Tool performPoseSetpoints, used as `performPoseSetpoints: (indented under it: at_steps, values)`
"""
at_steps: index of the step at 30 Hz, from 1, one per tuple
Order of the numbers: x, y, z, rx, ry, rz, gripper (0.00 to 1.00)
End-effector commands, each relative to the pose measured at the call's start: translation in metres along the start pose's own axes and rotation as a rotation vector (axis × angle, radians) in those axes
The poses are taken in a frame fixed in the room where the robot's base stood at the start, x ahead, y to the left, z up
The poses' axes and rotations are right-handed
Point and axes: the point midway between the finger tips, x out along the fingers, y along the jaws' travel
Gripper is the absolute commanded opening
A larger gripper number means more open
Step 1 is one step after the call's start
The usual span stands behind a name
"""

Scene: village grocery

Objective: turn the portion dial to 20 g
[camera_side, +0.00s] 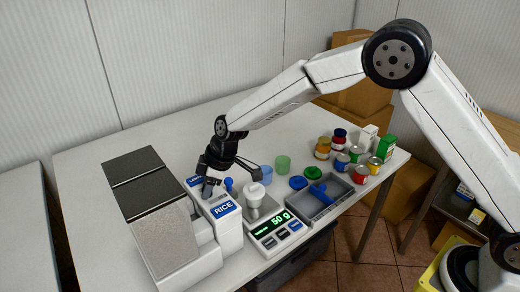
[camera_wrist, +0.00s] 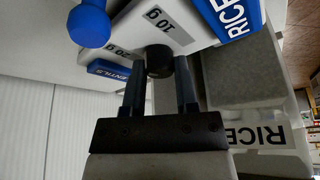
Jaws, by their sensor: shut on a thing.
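The portion dial (camera_wrist: 159,58) is a small black knob on the white face of the dispenser in the wrist view. My gripper (camera_wrist: 160,78) is shut on it, with one dark finger on each side. A 10 g mark (camera_wrist: 165,18) and what looks like a 20 g mark (camera_wrist: 117,50) show upside down around the knob. I cannot make out a pointer on the dial. In the side view my gripper (camera_side: 211,182) is over the dispenser (camera_side: 227,235) with the RICE label and hides the dial.
A blue knob (camera_wrist: 90,24) stands close to the dial. A tall grey-lidded machine (camera_side: 155,210) stands left of the dispenser. A scale (camera_side: 275,236) reading 50 g carries a white container (camera_side: 255,193). Right of it are a grey tray (camera_side: 320,197), cups and several jars and cans.

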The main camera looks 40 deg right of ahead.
Motion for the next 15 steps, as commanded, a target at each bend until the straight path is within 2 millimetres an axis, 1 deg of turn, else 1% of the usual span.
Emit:
performPoseSetpoints:
  at_steps: [9,15]
  values:
    - [0.0010,0.0005,0.0021,-0.175,-0.005,-0.077,0.00]
    - [0.0012,0.0008,0.0025,-0.249,-0.006,-0.108,0.00]
